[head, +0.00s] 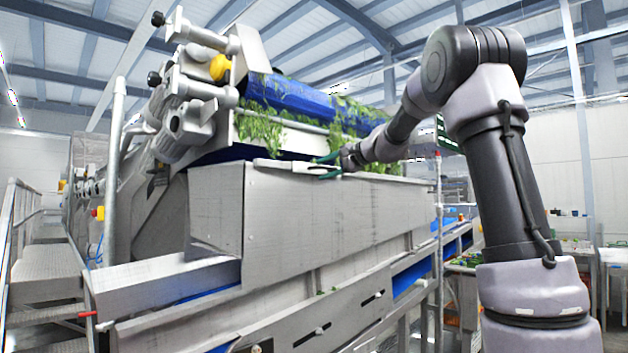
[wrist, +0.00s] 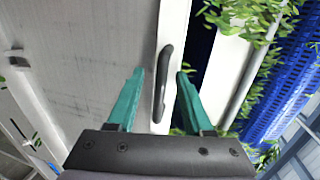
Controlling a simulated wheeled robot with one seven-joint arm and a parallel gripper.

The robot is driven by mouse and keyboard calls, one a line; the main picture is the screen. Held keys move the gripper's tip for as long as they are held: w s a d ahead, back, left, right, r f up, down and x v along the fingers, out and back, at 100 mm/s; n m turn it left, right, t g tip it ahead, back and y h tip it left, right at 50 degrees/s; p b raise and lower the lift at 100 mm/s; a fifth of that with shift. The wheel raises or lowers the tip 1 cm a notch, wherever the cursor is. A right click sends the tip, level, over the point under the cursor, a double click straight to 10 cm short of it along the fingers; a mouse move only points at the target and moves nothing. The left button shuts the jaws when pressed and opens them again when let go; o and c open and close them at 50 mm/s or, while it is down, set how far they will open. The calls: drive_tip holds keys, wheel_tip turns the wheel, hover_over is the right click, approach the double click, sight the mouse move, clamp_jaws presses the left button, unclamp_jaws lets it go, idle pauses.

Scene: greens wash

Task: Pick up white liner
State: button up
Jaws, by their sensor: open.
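The white liner (wrist: 173,24) is a long pale strip with a dark curved handle (wrist: 163,82), seen in the wrist view. In the head view a pale strip (head: 275,163), apparently the liner, lies along the top edge of the steel housing. My gripper (wrist: 160,72) is open, with its two green fingers on either side of the handle and strip. Whether the fingers touch either one I cannot tell. In the head view my gripper (head: 325,166) is at the housing's top edge; the handle cannot be made out there.
The steel housing (head: 310,215) stands below my gripper. Behind it is a blue belt (head: 305,98) with leafy greens (head: 262,130) hanging over its edge. In the wrist view a dark gap, another pale bar (wrist: 222,75) and the blue belt (wrist: 285,85) lie right of the handle.

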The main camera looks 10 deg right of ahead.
clamp_jaws()
drive_tip(key=shift+r, duration=0.2)
